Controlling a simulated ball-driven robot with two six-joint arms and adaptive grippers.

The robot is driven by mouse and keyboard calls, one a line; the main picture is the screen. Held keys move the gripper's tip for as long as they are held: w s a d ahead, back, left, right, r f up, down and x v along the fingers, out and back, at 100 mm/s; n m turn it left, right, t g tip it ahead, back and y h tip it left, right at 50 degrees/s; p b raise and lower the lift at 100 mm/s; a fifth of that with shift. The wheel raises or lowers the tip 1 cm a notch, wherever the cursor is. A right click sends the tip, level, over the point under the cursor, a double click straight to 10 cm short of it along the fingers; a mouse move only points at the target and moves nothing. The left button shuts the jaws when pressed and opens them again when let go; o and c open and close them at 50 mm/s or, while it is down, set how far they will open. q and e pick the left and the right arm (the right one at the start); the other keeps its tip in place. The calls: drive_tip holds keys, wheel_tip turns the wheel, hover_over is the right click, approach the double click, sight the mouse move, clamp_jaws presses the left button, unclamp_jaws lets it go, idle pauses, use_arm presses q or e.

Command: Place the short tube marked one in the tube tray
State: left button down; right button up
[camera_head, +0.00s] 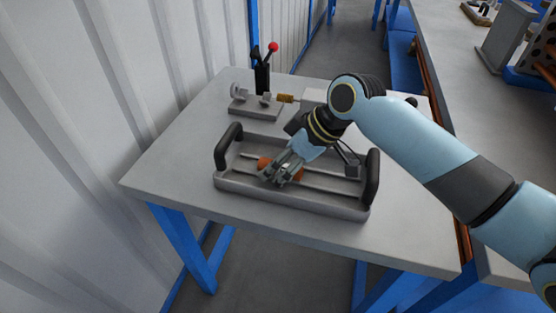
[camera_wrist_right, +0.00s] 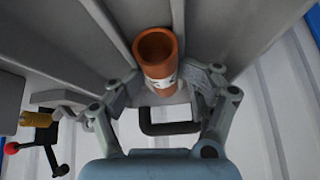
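The short orange-brown tube (camera_head: 264,162) lies in the grey tube tray (camera_head: 290,204), its ends showing on either side of my right gripper (camera_head: 283,173). In the right wrist view the tube (camera_wrist_right: 157,52) shows its open round end and a white label whose mark I cannot read. The fingers of my right gripper (camera_wrist_right: 163,84) stand on both sides of the tube and appear closed on it. The fingers hide the tube's middle in the head view. The tray has a black handle at each end. My left gripper is not in view.
A clamp fixture (camera_head: 258,107) with a red-knobbed lever (camera_head: 273,47) stands behind the tray on the grey table (camera_head: 185,150). It also shows in the right wrist view (camera_wrist_right: 40,120). The table's left side is clear. A corrugated wall (camera_head: 70,100) borders it.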

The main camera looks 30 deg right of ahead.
drive_tip(key=shift+s+d+f, duration=0.15)
drive_tip(key=shift+s+f, duration=0.15)
drive_tip(key=shift+f, duration=0.1)
drive_tip(key=shift+r, duration=0.3)
drive_tip(key=w+p+v, duration=0.1)
drive_tip(key=p+v, duration=0.1)
drive_tip(key=v, duration=1)
drive_tip(key=shift+s+r, duration=0.2)
drive_tip(key=shift+r, duration=0.4)
